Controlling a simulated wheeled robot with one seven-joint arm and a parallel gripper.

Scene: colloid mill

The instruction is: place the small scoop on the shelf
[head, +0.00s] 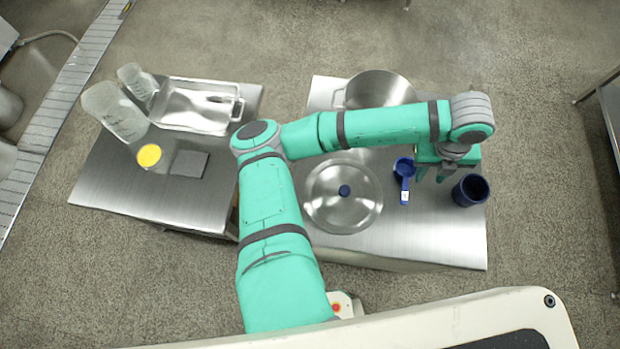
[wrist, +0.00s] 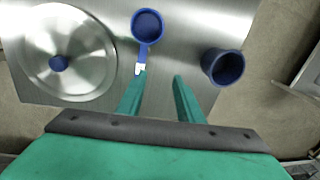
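The small scoop (head: 404,172) is blue with a round bowl and a short handle with a white tag. It lies on the right steel table (head: 440,240), between the lid and the blue cup. In the wrist view the scoop (wrist: 147,28) is ahead of my gripper, its handle pointing toward the fingers. My gripper (head: 432,174) is over the table, just right of the scoop. Its two green fingers (wrist: 160,84) are apart with nothing between them. I cannot make out a shelf for certain; part of a metal frame (head: 612,110) shows at the right edge.
A steel lid with a blue knob (head: 343,205) lies left of the scoop, and a dark blue cup (head: 470,190) stands to its right. A steel pot (head: 378,90) stands behind. The left table holds a tray (head: 195,122), clear containers (head: 115,110), a yellow-topped item (head: 149,155) and a grey pad (head: 189,163).

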